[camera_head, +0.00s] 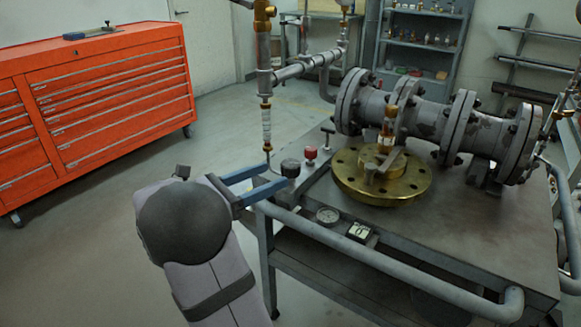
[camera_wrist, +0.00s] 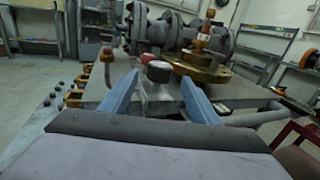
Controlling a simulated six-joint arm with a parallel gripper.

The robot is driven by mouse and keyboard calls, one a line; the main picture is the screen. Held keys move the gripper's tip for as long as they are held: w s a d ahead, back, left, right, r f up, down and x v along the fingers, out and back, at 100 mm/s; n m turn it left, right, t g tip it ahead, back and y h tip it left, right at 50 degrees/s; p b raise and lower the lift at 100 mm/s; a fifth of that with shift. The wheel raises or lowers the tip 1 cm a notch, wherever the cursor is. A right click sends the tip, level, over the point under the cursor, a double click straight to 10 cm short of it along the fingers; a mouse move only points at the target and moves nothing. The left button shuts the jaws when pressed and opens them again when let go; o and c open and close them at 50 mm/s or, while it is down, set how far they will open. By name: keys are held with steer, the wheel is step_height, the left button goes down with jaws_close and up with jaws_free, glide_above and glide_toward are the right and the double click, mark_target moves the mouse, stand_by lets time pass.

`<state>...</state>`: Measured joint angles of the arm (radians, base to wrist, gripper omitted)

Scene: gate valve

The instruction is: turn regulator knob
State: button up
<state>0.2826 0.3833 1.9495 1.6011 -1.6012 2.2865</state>
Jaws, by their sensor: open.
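A black knob (camera_head: 290,168) stands on the near left part of the cart top, beside a red knob (camera_head: 310,154). My gripper (camera_head: 279,176) has blue fingers and is open, reaching in from the left with its tips close to the black knob. In the wrist view, the black knob (camera_wrist: 158,72) shows in the gap between the two open fingers (camera_wrist: 160,78), with the red knob (camera_wrist: 147,58) behind it. Neither finger clearly touches the black knob. I cannot tell whether the tips reach past it.
A brass flange (camera_head: 405,187) and a grey flanged pipe (camera_head: 425,118) stand on the cart behind the knobs. An orange tool chest (camera_head: 100,105) stands at left. The floor between is free.

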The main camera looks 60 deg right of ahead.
mark_target(282, 170)
steer(key=shift+m, duration=0.3)
steer(key=shift+p+x, duration=0.3)
steer(key=shift+x, duration=3.35)
steer(key=c, duration=1.1)
